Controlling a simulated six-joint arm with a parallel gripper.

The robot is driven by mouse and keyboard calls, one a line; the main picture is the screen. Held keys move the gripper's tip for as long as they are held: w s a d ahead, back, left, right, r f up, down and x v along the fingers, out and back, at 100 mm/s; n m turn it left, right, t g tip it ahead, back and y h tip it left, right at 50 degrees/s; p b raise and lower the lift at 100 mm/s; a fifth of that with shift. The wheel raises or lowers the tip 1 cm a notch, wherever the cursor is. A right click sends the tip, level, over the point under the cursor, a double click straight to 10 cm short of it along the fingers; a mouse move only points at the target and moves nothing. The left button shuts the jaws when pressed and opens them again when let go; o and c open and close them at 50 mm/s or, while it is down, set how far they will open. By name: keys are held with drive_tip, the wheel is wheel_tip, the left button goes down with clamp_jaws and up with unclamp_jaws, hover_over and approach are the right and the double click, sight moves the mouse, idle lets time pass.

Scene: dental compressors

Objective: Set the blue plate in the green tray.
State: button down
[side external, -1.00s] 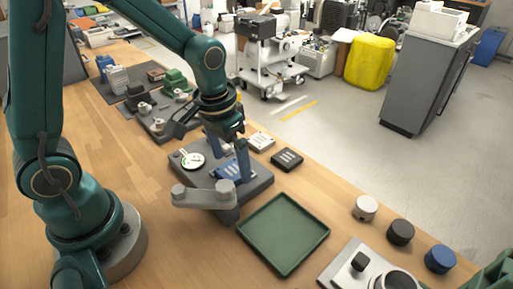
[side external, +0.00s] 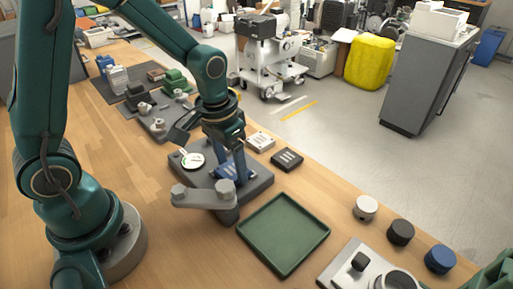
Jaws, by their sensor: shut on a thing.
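The blue plate (side external: 226,171) lies at the grey fixture block, partly hidden by my gripper. My gripper (side external: 231,167) points down over the block, its fingers shut on the blue plate. The plate looks still at the height of the block; I cannot tell whether it touches it. The green tray (side external: 284,235) is on the wooden table, right of and nearer than the block. It is empty.
The grey fixture block (side external: 258,184) carries a white round gauge (side external: 193,160) and a grey clamp arm (side external: 205,197). A white plate (side external: 260,141) and a black plate (side external: 287,159) lie behind it. White, black and blue knobs (side external: 440,259) stand right of the tray.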

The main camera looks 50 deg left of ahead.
drive_tip(key=shift+r, duration=0.6)
drive_tip(key=r, duration=0.3)
drive_tip(key=shift+a+r, duration=0.15)
drive_tip(key=shift+a, duration=0.15)
drive_tip(key=s+a+r, duration=0.4)
drive_tip(key=a+r, duration=0.2)
drive_tip(key=a, duration=0.4)
drive_tip(key=m+g+h, duration=0.1)
drive_tip(key=m, duration=1.7)
hover_over(283, 231)
drive_tip(key=f, duration=0.9)
drive_tip(key=shift+a, duration=0.2)
drive_tip(key=shift+f, duration=2.05)
drive_tip(key=shift+f, duration=0.15)
